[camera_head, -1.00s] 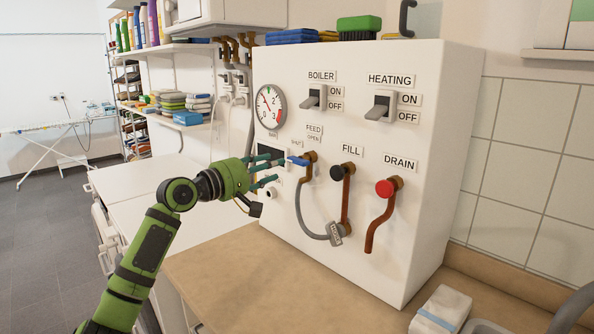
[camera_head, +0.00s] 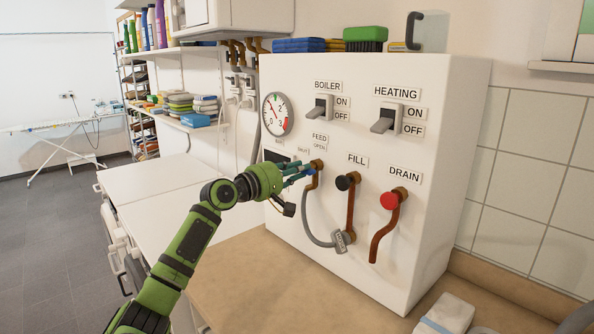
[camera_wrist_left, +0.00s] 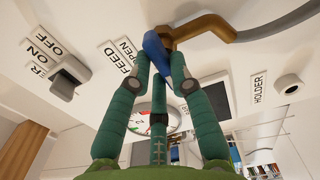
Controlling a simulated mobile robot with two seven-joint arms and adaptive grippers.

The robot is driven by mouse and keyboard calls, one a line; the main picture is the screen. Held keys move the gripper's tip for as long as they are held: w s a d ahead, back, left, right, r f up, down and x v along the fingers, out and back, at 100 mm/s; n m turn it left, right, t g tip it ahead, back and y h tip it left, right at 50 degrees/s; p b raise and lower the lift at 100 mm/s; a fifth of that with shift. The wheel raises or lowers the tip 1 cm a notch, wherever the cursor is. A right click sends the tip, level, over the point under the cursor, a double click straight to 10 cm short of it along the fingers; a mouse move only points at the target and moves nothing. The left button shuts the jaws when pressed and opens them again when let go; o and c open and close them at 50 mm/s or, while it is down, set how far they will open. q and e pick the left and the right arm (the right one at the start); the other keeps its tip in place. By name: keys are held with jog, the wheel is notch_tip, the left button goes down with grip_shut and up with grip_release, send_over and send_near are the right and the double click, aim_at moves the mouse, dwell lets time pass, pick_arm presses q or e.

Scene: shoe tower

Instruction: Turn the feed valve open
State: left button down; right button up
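The feed valve has a blue lever (camera_head: 307,171) on a copper body (camera_head: 317,166), under the FEED and OPEN labels on the white panel. The lever points left and is partly covered by my fingers. My left gripper (camera_head: 294,176) is at the lever from the left. In the left wrist view, the blue lever (camera_wrist_left: 156,52) lies between the tips of my two front fingers, with the third finger below. The fingertips are very close to the lever, but whether they press on it is unclear. My right gripper is not in view.
The black FILL knob (camera_head: 346,182) and red DRAIN knob (camera_head: 390,201) are right of the feed valve. A grey hose (camera_head: 312,229) hangs below it. A gauge (camera_head: 277,114) and BOILER switch (camera_head: 322,107) are above. The wooden counter (camera_head: 250,283) is clear in front.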

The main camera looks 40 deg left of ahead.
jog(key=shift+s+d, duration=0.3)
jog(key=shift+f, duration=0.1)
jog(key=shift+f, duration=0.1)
pick_arm(q)
jog(key=shift+d+f+m+b, duration=0.15)
jog(key=shift+m+b, duration=2.1)
jog(key=shift+m, duration=2.25)
jog(key=shift+d+f+m+b, duration=0.1)
jog(key=shift+m+b, duration=2.15)
jog(key=shift+m, duration=2.25)
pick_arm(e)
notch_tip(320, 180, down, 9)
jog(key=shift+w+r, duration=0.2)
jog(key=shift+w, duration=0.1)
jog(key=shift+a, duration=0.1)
pick_arm(q)
jog(key=c, duration=1.1)
grip_release()
